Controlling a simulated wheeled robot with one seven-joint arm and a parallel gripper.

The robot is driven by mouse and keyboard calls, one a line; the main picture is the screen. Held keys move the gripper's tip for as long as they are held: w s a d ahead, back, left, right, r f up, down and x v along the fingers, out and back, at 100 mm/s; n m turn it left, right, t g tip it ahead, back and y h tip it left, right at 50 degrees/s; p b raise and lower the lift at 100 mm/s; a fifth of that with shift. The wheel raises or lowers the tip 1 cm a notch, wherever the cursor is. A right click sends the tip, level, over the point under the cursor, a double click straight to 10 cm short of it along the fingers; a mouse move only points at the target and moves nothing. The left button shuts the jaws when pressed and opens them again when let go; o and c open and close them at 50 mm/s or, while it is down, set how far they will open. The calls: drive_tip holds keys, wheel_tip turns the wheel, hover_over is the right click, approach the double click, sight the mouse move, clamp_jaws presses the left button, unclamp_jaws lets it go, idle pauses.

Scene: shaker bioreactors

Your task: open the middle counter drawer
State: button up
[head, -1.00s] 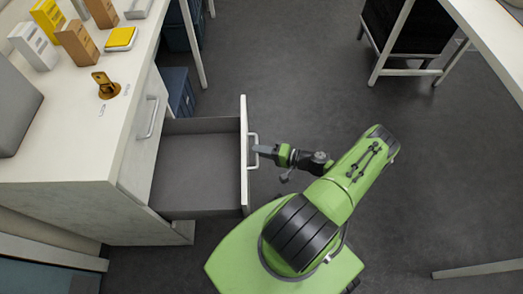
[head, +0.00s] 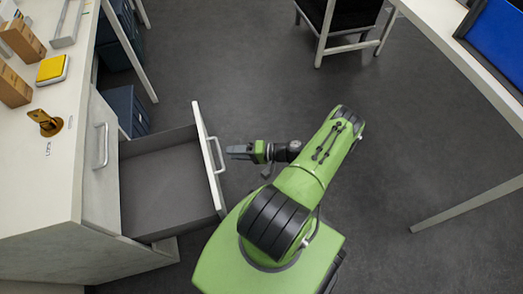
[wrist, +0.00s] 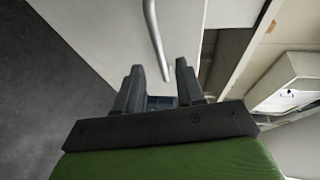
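The open counter drawer (head: 165,185) is pulled far out of the white counter, and its grey inside is empty. Its white front panel (head: 208,160) carries a pale bar handle (head: 217,155). My gripper (head: 230,152) is just to the right of this handle, with a small gap between them. In the wrist view my gripper (wrist: 158,72) has its two dark fingers apart with nothing held between them. A curved bar handle (wrist: 157,40) on a pale panel shows beyond the fingertips. Another closed front with its own handle (head: 101,145) is above the open drawer.
The countertop (head: 45,190) holds brown boxes, a yellow-topped item (head: 52,69) and an orange-brown fixture (head: 45,122). Blue bins (head: 125,110) stand beyond the drawer. A chair (head: 340,25) and a second table (head: 460,60) are at the right. The floor between is clear.

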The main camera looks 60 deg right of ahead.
drive_tip(key=v, duration=1.1)
drive_tip(key=shift+s, duration=0.15)
drive_tip(key=shift+r, duration=0.15)
